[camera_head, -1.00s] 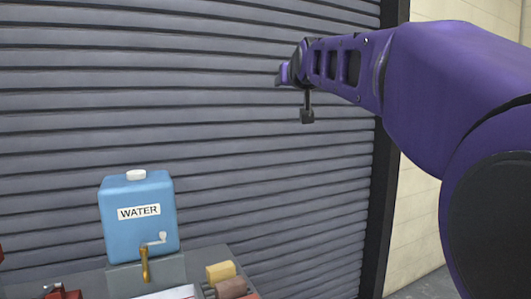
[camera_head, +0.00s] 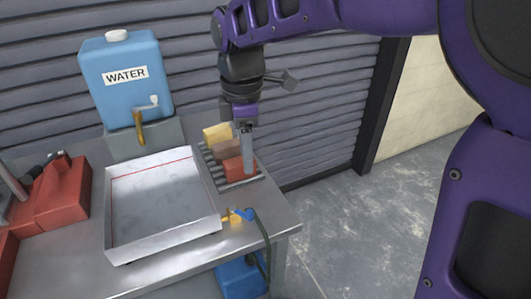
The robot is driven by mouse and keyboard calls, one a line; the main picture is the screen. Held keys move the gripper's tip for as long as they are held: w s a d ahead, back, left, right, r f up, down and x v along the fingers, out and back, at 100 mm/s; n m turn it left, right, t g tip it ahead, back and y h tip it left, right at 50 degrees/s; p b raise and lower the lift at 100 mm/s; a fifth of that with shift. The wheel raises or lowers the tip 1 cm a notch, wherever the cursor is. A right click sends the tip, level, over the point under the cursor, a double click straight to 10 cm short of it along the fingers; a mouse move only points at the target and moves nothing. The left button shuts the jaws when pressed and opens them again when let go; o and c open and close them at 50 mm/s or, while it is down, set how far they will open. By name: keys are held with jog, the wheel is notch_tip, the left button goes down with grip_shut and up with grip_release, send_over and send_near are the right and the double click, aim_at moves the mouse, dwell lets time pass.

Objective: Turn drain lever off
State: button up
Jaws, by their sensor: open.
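The drain lever (camera_head: 244,214) is a small blue handle on a brass valve (camera_head: 231,216) at the front right corner of the shallow metal tub (camera_head: 112,215). A dark green hose (camera_head: 263,240) hangs from the valve. The lever appears to point right, in line with the valve; its exact angle is too small to tell. My gripper (camera_head: 248,172) points down above the right part of the bench, behind the lever and apart from it. It is open, seen edge-on, with nothing visible held. Its fingers hide part of the rack.
A blue water tank (camera_head: 125,85) with a spigot (camera_head: 139,128) stands behind the tub. Yellow, brown and red blocks (camera_head: 218,133) sit on a rack by my gripper. A red tool case (camera_head: 65,197) is at left, a blue bucket (camera_head: 241,278) below. The bench's right front corner is clear.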

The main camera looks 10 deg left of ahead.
aim_at(249, 211)
notch_tip(249, 211, down, 17)
jog(key=shift+r+b, duration=0.1)
jog(key=shift+b, duration=1.15)
grip_shut()
